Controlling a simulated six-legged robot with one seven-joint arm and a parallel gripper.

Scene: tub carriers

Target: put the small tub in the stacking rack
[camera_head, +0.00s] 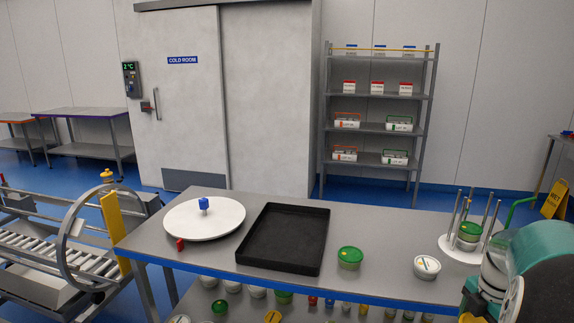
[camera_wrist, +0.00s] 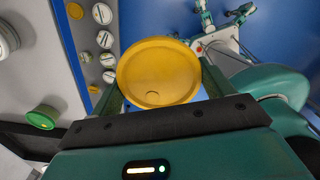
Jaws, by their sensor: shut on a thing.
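My gripper (camera_wrist: 160,82) is shut on a yellow-lidded tub (camera_wrist: 158,72), with one finger on each side of it. The lid faces the wrist camera and hides the tub's body. The held tub and my fingertips do not show clearly in the head view. The stacking rack (camera_head: 447,246) stands at the right end of the steel table, with a round white base and upright metal posts. A green-lidded tub (camera_head: 469,231) sits between its posts.
The table (camera_head: 375,222) also carries a white-lidded tub (camera_head: 427,267), a green-lidded tub (camera_head: 350,257), an empty black tray (camera_head: 284,240) and a white turntable (camera_head: 222,222) with a blue-topped piece. Several tubs stand on the lower shelf. A wet-floor sign (camera_head: 556,199) stands at far right.

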